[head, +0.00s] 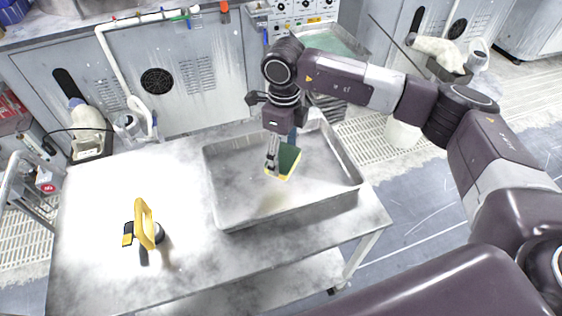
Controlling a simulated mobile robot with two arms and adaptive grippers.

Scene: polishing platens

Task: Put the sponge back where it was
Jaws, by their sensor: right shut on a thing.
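My right gripper (272,166) is over the metal tray (237,216), pointing down. It is shut on the sponge (287,163), which has a dark green face and a yellow edge. The sponge is tilted and appears to hang above the tray floor, with a faint yellowish patch on the floor below it. The tray stands on the right part of the metal table (100,205) and looks otherwise empty. My left gripper is not in view.
A yellow-handled tool (145,224) stands on the table left of the tray. The table between them is clear. Grey machine cabinets (200,80) with a white pipe (113,58) stand behind the table. The tray walls rise around the sponge.

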